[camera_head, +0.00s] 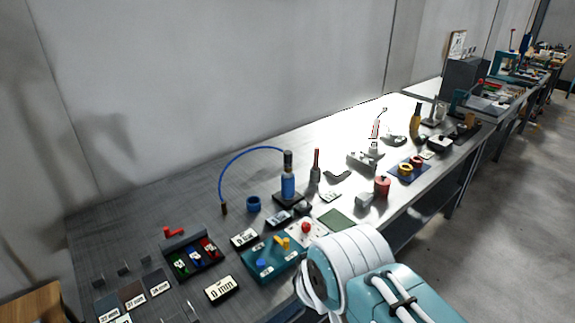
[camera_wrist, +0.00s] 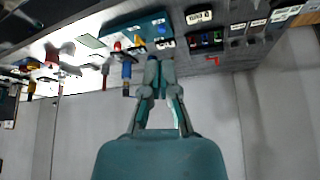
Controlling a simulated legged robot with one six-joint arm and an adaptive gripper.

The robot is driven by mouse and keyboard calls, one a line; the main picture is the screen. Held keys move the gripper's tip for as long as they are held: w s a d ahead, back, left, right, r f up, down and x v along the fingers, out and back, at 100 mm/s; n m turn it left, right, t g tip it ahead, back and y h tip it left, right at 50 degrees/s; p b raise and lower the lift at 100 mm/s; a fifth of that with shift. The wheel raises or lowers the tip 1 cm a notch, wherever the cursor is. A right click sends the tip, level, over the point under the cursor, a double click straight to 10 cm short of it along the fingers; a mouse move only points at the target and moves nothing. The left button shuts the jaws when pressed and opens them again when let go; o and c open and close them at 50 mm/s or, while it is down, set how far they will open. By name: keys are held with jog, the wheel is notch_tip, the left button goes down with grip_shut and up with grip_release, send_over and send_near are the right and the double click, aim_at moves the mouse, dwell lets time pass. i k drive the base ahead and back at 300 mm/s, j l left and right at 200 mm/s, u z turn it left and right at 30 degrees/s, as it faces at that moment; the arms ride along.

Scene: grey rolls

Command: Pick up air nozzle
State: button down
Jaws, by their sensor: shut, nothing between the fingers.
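The blue hose (camera_head: 236,165) arcs from the top of an upright blue cylinder (camera_head: 288,187) on a dark base. In the wrist view the picture is upside down and the blue cylinder (camera_wrist: 127,72) shows left of my gripper. My gripper (camera_wrist: 160,64) is shut and empty, its fingertips in front of the bench. I cannot make out the nozzle tip in the wrist view, and the fingers may hide it.
A teal panel (camera_head: 262,270) with coloured knobs, a tray of coloured bins (camera_head: 193,256) and a red L-shaped piece (camera_head: 173,232) lie on the bench. A blue ring (camera_head: 253,204) stands near the hose. Bottles and tools crowd the right side. A grey wall (camera_head: 180,80) rises behind.

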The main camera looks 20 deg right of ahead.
aim_at(288, 155)
jog(key=i+l, duration=0.15)
jog(key=l, duration=0.2)
jog(key=i+l, duration=0.1)
jog(key=l, duration=0.25)
jog(key=i+l, duration=0.15)
jog(key=l, duration=0.2)
jog(key=i+l, duration=0.15)
jog(key=l, duration=0.2)
jog(key=i+l+u, duration=0.1)
jog(key=l, duration=0.25)
jog(key=i+l, duration=0.15)
jog(key=l, duration=0.2)
jog(key=i+l, duration=0.1)
jog(key=l, duration=0.3)
